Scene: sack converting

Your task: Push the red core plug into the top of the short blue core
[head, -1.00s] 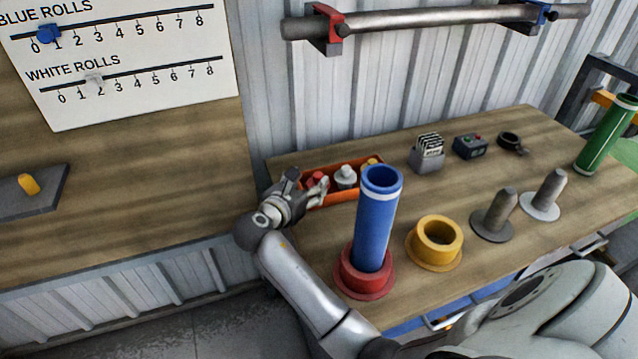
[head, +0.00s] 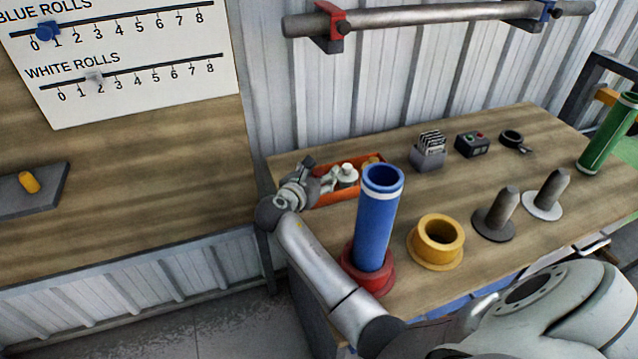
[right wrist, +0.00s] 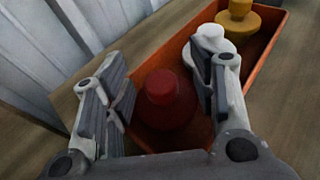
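The red core plug (right wrist: 168,98) sits in the left end of an orange tray (head: 335,197), seen in the right wrist view. My right gripper (right wrist: 166,88) is open, with one finger on each side of the plug; I cannot tell whether they touch it. In the head view the right gripper (head: 322,184) is at the tray's left end and hides the plug. The blue core (head: 374,225) stands upright in a red flanged holder (head: 376,282), its open top facing up. My left gripper is not in view.
A white plug (head: 347,174) and a yellow plug (right wrist: 238,22) share the tray. A yellow flanged ring (head: 436,257) and two grey posts on discs (head: 497,218) stand right of the blue core. A card holder (head: 429,154) is behind. Bare wood lies between them.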

